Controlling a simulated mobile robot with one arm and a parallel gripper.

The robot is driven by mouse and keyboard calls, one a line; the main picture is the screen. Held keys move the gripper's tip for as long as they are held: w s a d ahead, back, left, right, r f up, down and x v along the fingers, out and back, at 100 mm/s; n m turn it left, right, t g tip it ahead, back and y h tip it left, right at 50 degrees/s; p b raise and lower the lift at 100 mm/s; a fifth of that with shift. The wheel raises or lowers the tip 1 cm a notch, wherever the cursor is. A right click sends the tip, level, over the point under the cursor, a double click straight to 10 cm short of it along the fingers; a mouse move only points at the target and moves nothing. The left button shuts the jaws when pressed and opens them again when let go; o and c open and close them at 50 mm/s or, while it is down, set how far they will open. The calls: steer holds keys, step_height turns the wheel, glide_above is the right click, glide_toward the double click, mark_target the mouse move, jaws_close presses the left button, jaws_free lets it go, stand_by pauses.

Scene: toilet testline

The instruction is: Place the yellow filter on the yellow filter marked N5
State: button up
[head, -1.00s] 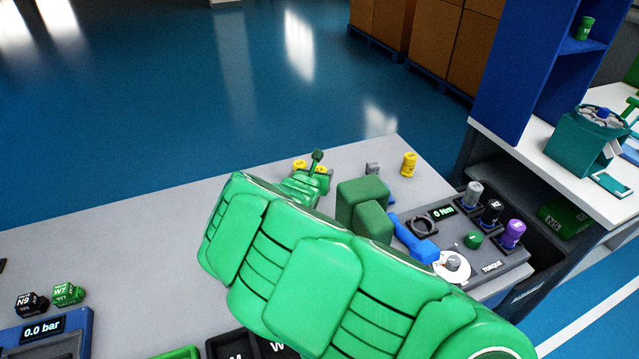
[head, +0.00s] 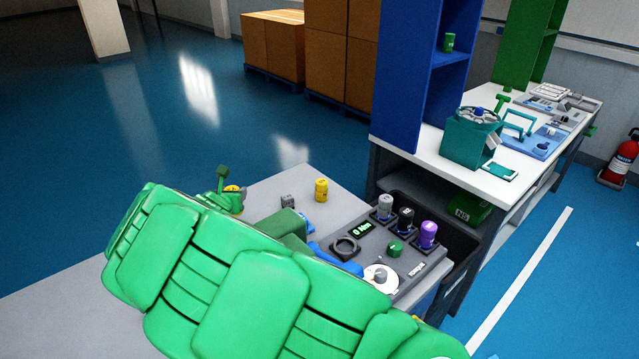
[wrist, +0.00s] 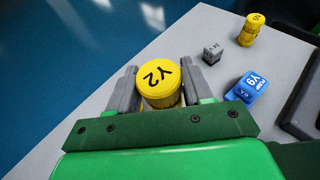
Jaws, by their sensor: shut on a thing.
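My gripper (wrist: 160,88) is shut on a yellow filter (wrist: 160,82) with "Y2" on its round top. The grey fingers lie on either side of it. In the head view my green arm hides most of the gripper, and a bit of yellow (head: 234,188) shows at its end. Another yellow filter (head: 321,190) stands upright near the grey table's far corner. It also shows in the wrist view (wrist: 250,30), ahead and to the right of the held filter, apart from it. Its marking is too small to read.
A small grey cube (wrist: 212,53) and a blue block marked Y9 (wrist: 246,87) lie right of my gripper. A torque panel (head: 395,255) with grey, black and purple knobs stands at the table's right. A green case marked N5 (head: 470,210) sits under the white bench (head: 440,165).

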steer(key=w+d+r+m+h, duration=0.3)
steer(key=w+d+r, duration=0.1)
steer(key=w+r, duration=0.2)
steer(key=w+d+r+m+g+h, duration=0.1)
steer(key=w+d+m+g+h, duration=0.3)
steer(key=d, duration=0.7)
steer(key=d+r+m+g+h, duration=0.2)
steer(key=d+m+h, duration=0.3)
steer(key=d, duration=0.6)
glide_above(321, 182)
step_height(321, 182, down, 10)
steer(key=shift+d, duration=0.1)
steer(key=shift+w+f, duration=0.15)
steer(key=shift+f, duration=1.55)
